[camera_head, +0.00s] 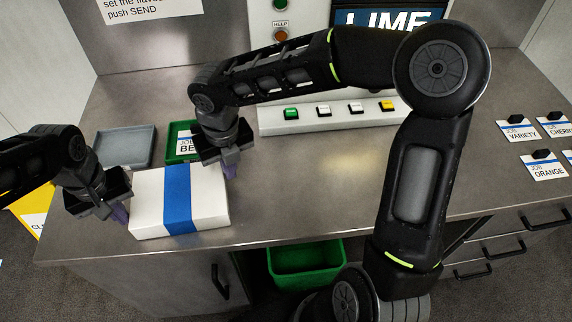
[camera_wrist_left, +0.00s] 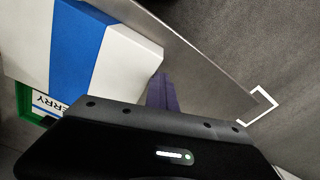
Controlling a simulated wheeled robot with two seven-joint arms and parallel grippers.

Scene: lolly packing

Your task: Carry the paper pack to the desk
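The paper pack (camera_head: 209,205) is a white box with a blue band around its middle. It is at the front left of the desk (camera_head: 290,215), near the front edge. I cannot tell whether it rests on the desk or is just above it. My left gripper (camera_head: 119,212) is at its left end, with purple fingers close together against or right beside that end. In the left wrist view the pack (camera_wrist_left: 122,62) lies beside these fingers (camera_wrist_left: 162,92). My right gripper (camera_head: 230,170) is at the pack's right end, its fingertips seemingly together and partly hidden.
A grey tray (camera_head: 126,161) and a green tray (camera_head: 172,146) with a job card stand behind the pack. A button panel (camera_head: 330,122) is at the back. Job cards (camera_head: 543,166) lie at the right. A green bin (camera_head: 305,262) is below the desk front. The desk's middle is clear.

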